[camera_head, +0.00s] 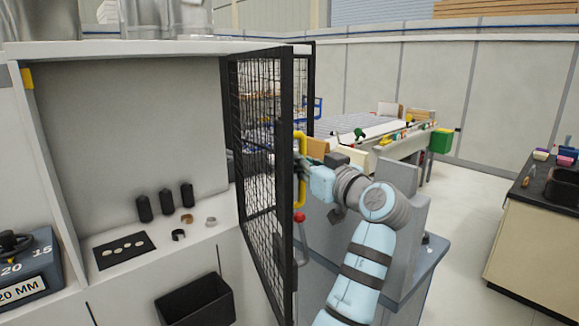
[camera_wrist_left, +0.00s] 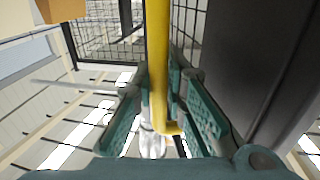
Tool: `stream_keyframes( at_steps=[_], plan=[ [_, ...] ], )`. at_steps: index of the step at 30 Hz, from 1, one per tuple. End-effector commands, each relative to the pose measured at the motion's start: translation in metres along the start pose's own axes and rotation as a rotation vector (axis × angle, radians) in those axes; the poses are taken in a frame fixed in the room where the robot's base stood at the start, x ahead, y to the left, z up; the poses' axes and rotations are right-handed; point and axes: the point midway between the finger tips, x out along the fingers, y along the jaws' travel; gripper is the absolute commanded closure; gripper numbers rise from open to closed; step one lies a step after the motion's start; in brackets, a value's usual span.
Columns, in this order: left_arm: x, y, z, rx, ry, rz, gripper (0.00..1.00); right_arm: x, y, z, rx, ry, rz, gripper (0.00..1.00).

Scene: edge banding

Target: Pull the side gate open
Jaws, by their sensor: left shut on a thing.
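The side gate is a black-framed wire mesh panel (camera_head: 265,160) standing upright at the right end of the pale machine cabinet, at an angle to its front. Its yellow upright handle (camera_head: 299,198) is on the near, right-hand frame post. My left gripper (camera_head: 301,166) is shut around the handle; its fingertips are partly hidden behind the handle and arm. In the left wrist view, the yellow handle (camera_wrist_left: 157,70) runs between the two green finger pads (camera_wrist_left: 155,105), with its lower bend just below them. My right gripper is not in view.
A cabinet shelf (camera_head: 205,237) with black pegs is left of the gate, above a black bin (camera_head: 195,300). A red-knobbed lever (camera_head: 300,217) is under the handle. A conveyor table (camera_head: 355,128) stands behind. Open floor (camera_head: 455,215) lies right, before a dark-topped bench (camera_head: 535,190).

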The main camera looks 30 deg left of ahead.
Motion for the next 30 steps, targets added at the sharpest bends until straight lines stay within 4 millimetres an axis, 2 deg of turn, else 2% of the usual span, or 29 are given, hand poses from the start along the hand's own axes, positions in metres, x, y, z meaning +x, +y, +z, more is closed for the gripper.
stream_keyframes(
  at_steps=[15,16,20,30],
  plan=[
    [0.0079,0.0006,-0.0009,0.001,0.002,-0.024,1.00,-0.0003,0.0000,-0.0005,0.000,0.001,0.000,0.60],
    [0.0079,0.0006,-0.0008,0.001,0.002,-0.024,0.86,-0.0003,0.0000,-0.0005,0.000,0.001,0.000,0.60],
    [0.0076,0.0010,-0.0002,0.001,0.000,-0.023,0.67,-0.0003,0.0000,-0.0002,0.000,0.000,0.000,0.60],
    [0.0069,0.0023,-0.0038,0.001,-0.001,-0.021,0.67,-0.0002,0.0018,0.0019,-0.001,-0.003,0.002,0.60]
  ],
)
